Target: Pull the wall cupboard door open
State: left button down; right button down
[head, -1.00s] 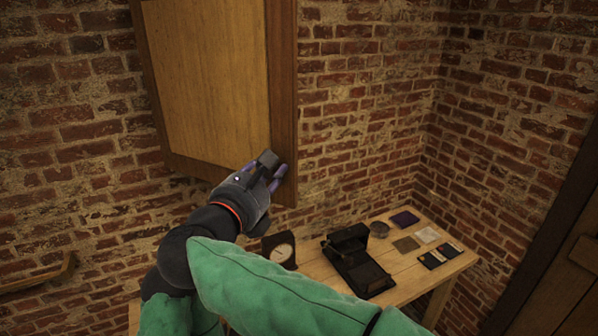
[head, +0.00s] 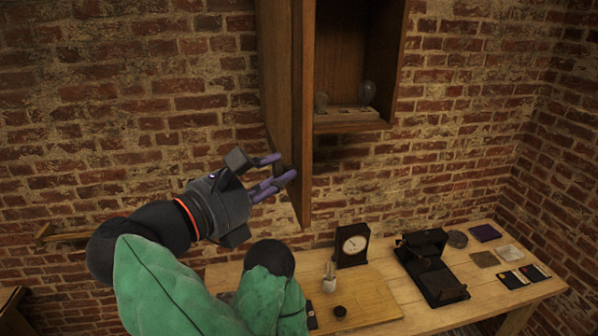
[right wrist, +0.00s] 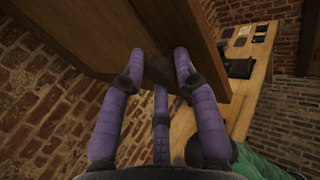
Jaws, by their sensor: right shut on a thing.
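The wooden wall cupboard door (head: 300,130) stands swung out from the cupboard (head: 390,60) and shows nearly edge-on in the head view. The open cupboard shows a dark interior with glass bulbs (head: 366,92) on its lower shelf. My right gripper (head: 283,170) is at the lower part of the door, on its left face. In the right wrist view its purple fingers (right wrist: 160,72) close around a dark door knob (right wrist: 157,68), partly hidden by them. The door (right wrist: 190,40) also fills the top of that view. My left gripper is not in view.
A wooden table (head: 410,315) stands below, with a clock (head: 352,245), a black device (head: 432,268), a small jar (head: 329,280) and several flat plates. A wooden rail (head: 60,236) is on the brick wall at left. The air left of the door is free.

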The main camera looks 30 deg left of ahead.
jog(key=shift+s+a+r, duration=0.15)
jog(key=shift+a+r, duration=0.05)
jog(key=shift+a, duration=0.2)
jog(key=shift+r, duration=0.1)
jog(key=c, duration=1.2)
grip_release()
jog(key=shift+o, duration=1.3)
jog(key=shift+w+a, duration=0.2)
jog(key=shift+w, duration=0.1)
jog(key=shift+w+a+f, duration=0.2)
jog(key=shift+f, duration=0.05)
jog(key=shift+s+d+f, duration=0.1)
jog(key=shift+s, duration=0.05)
